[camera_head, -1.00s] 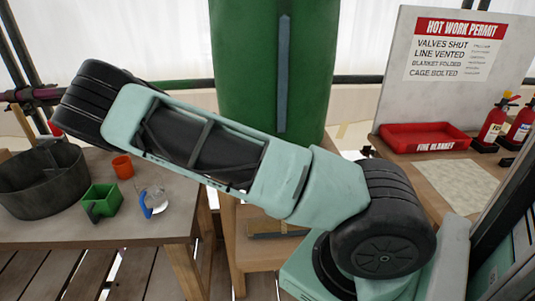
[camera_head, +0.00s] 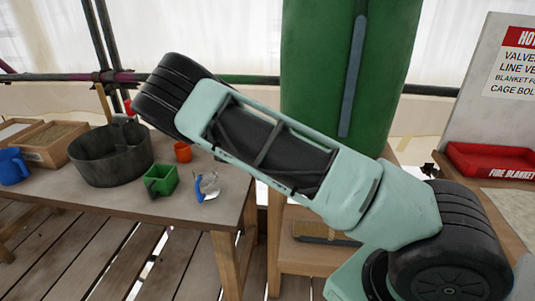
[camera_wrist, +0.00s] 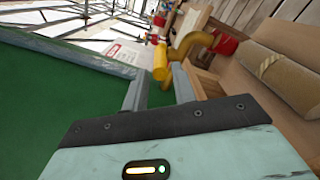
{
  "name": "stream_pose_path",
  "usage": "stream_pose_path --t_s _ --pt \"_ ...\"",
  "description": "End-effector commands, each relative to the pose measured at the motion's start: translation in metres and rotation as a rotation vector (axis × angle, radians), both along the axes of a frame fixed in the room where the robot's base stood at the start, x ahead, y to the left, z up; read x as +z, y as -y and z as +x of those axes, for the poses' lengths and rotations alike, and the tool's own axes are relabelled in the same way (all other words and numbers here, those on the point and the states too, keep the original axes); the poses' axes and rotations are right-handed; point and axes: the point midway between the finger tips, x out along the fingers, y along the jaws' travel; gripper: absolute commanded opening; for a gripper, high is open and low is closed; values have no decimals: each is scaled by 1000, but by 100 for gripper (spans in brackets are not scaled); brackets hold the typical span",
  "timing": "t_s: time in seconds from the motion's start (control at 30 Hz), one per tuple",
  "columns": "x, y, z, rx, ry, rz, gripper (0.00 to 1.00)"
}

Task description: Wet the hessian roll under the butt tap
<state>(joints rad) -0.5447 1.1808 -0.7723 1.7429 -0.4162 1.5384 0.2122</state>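A tan roll, which looks like the hessian roll (camera_wrist: 280,75), lies on a brown wooden surface at the right of the wrist view. The green butt (camera_head: 345,75) stands behind my arm in the head view; a green surface, apparently the butt (camera_wrist: 60,100), fills the left of the wrist view. A yellow tap-like fitting (camera_wrist: 197,40) shows beyond my fingertips. My gripper (camera_wrist: 160,78) is open, with a gap between its grey fingers and nothing seen held. The roll is to the right, apart from the fingers. My arm hides the gripper in the head view.
A red fire blanket tray (camera_head: 490,161) is at right. A wooden stand (camera_head: 300,262) is below the butt.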

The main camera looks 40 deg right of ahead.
Motion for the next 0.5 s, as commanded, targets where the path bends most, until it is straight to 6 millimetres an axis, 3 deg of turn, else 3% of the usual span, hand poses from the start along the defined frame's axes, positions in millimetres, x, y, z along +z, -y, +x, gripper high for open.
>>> stream_pose_path --t_s 0.3,0.5 --pt "-3 -50 55 2 3 0 27" --pt "-2 -72 78 2 1 1 27"
